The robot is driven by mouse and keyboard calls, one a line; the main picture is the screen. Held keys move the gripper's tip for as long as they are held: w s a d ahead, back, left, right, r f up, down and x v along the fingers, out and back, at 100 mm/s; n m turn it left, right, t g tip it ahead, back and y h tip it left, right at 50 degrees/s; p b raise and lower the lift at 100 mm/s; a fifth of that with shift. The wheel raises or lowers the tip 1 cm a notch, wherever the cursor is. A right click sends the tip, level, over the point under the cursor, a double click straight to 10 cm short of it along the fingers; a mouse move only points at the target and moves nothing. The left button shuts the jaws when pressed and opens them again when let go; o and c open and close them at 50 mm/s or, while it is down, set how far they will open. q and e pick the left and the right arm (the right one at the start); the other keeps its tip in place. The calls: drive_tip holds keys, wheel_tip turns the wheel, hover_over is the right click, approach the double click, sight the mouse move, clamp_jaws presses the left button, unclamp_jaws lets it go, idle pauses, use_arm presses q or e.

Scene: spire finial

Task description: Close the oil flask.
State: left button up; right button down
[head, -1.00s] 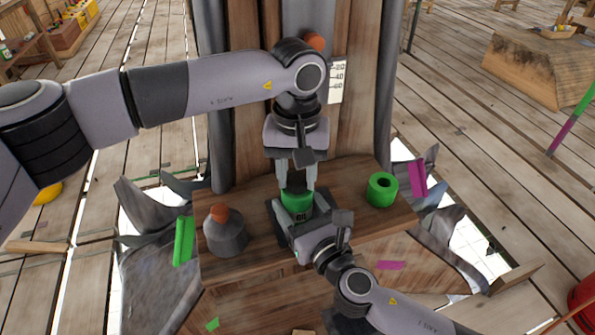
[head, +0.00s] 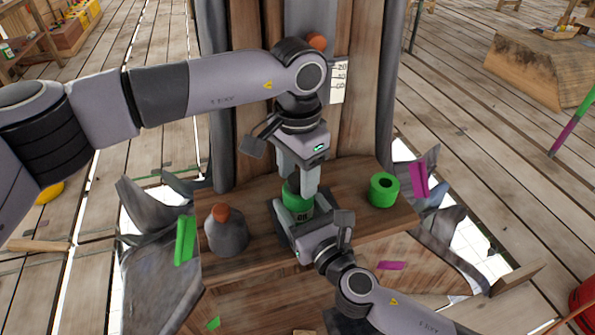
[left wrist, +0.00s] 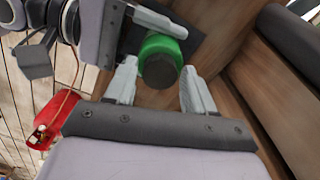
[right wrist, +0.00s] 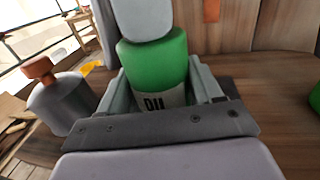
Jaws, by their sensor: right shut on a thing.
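The oil flask (head: 297,201) is a green cylinder with a pale label, upright on the wooden shelf. My right gripper (right wrist: 165,80) is shut around its lower body. In the left wrist view the flask (left wrist: 177,30) shows a dark round top; I cannot tell whether this is a cap or the mouth. My left gripper (left wrist: 158,72) points down above the flask, its fingers apart on either side of that dark top. One of its fingers hides part of the flask's top in the right wrist view. I cannot tell whether the fingers touch it.
A green cylinder (head: 383,190) with a dark hole stands on the shelf (head: 350,225) at the right. A grey flask (head: 227,236) with an orange-brown top stands at the left. A wooden trunk (head: 270,120) rises behind. Dark jagged pieces flank the shelf.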

use_arm(q)
drive_tip(key=shift+o, duration=0.3)
drive_tip(key=shift+r, duration=2.3)
drive_tip(key=shift+c, duration=0.4)
drive_tip(key=shift+n, duration=0.3)
